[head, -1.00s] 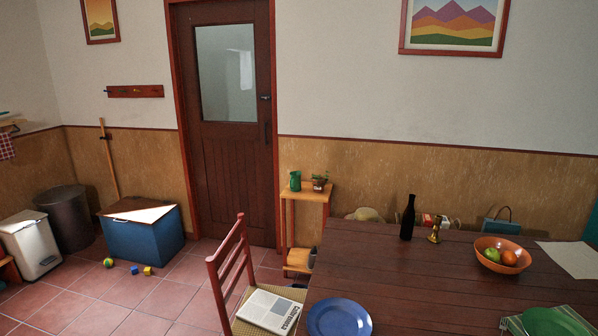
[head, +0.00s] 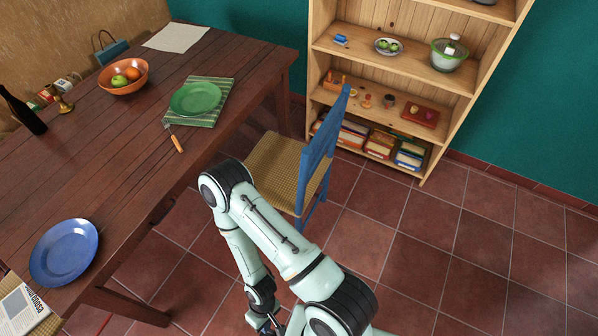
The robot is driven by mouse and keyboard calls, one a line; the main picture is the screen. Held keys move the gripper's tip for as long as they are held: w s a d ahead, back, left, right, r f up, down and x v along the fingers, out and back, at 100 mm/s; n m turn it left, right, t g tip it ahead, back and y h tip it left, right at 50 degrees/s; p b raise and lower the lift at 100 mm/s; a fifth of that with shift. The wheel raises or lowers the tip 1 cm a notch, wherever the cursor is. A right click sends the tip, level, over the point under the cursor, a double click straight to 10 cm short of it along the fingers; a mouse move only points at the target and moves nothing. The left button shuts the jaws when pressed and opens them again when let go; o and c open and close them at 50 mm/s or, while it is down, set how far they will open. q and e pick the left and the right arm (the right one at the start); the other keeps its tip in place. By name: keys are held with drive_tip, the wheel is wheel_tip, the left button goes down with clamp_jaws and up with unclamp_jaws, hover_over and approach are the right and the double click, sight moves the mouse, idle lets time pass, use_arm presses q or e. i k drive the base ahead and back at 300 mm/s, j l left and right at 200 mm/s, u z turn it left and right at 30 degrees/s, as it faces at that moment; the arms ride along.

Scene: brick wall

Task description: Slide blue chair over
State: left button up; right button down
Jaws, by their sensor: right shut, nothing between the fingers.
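My right gripper (head: 268,326) is low at the bottom edge, only partly in view. It is shut and empty, well below the chair in the picture and apart from it. My left gripper is not in view.
The dark wooden table (head: 130,150) fills the left, bearing a green plate (head: 195,98), a blue plate (head: 63,252) and a fruit bowl (head: 123,78). A wooden shelf (head: 445,135) stands behind the chair. The tiled floor (head: 470,260) at right is clear.

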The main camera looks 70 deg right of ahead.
sight(287, 173)
drive_tip(key=z, duration=2.3)
drive_tip(key=u, duration=0.3)
drive_tip(key=i+l+u, duration=0.1)
drive_tip(key=l+u, duration=1.05)
drive_tip(key=l, duration=0.8)
drive_tip(key=k+l, duration=0.1)
drive_tip(key=l, duration=0.45)
drive_tip(key=l+u, duration=0.1)
drive_tip(key=l, duration=0.4)
drive_tip(key=k+l, duration=0.15)
drive_tip(key=l, duration=0.4)
drive_tip(key=k+l, duration=0.15)
drive_tip(key=l, duration=0.4)
drive_tip(key=i+l, duration=0.1)
drive_tip(key=l, duration=0.5)
drive_tip(key=i+u, duration=0.05)
